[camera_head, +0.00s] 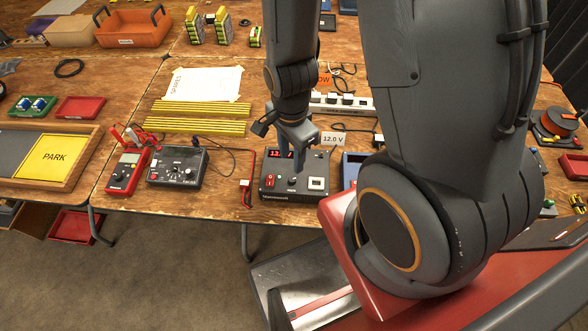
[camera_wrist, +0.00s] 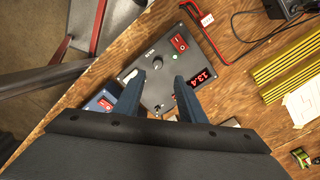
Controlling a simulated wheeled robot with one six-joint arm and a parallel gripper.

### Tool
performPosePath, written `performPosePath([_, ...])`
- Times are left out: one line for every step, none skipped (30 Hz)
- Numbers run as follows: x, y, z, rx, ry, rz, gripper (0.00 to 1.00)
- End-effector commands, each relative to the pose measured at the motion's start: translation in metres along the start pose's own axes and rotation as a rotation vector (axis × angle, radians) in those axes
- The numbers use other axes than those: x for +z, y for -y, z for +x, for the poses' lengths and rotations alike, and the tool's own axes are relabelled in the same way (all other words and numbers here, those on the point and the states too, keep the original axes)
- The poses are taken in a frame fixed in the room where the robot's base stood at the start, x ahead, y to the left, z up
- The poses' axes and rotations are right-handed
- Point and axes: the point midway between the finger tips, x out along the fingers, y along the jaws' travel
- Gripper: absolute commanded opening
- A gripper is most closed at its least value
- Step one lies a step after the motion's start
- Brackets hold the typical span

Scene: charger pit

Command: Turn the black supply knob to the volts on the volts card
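The power supply (camera_head: 283,196) is a dark box at the table's front edge. In the wrist view its panel (camera_wrist: 146,95) carries a red display (camera_wrist: 199,77) reading about 13.4. The black supply knob (camera_wrist: 158,63) sits between a red switch and a pale socket; it also shows in the head view (camera_head: 292,181). The volts card (camera_head: 333,139) behind the supply reads 12.0 V. My gripper (camera_head: 292,160) is open over the supply, fingers pointing down. In the wrist view its blue fingertips (camera_wrist: 157,78) are apart, with the knob just beyond them and nothing between them.
A red multimeter (camera_head: 128,171) and another black instrument (camera_head: 177,166) stand left of the supply. A white power strip (camera_head: 342,104) lies behind it. A red lead (camera_wrist: 205,29) runs beside it.

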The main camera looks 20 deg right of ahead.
Motion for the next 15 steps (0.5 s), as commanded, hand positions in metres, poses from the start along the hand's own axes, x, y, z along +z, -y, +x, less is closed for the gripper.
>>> performPosePath([0.001, -0.004, 0.001, 0.006, 0.001, 0.033, 0.37])
performPosePath([0.002, -0.004, 0.002, 0.006, 0.001, 0.051, 0.37])
performPosePath([0.002, -0.005, 0.004, 0.007, 0.001, 0.068, 0.37])
performPosePath([0.002, -0.005, 0.005, 0.007, 0.001, 0.077, 0.37])
performPosePath([0.002, -0.006, 0.008, 0.008, 0.001, 0.081, 0.37])
performPosePath([0.002, -0.006, 0.011, 0.009, 0.001, 0.085, 0.37])
performPosePath([0.002, -0.005, 0.014, 0.009, 0.001, 0.085, 0.37])
performPosePath([0.002, -0.005, 0.018, 0.008, 0.001, 0.085, 0.37])
performPosePath([0.002, -0.005, 0.024, 0.008, 0.001, 0.085, 0.37])
performPosePath([0.002, -0.005, 0.029, 0.009, 0.001, 0.084, 0.37])
performPosePath([0.002, -0.005, 0.034, 0.010, 0.001, 0.084, 0.37])
performPosePath([0.002, -0.005, 0.040, 0.010, 0.001, 0.084, 0.37])
performPosePath([0.002, -0.005, 0.045, 0.009, 0.001, 0.084, 0.37])
performPosePath([0.002, -0.005, 0.050, 0.009, 0.001, 0.084, 0.37])
performPosePath([0.002, -0.005, 0.055, 0.010, 0.001, 0.084, 0.37])
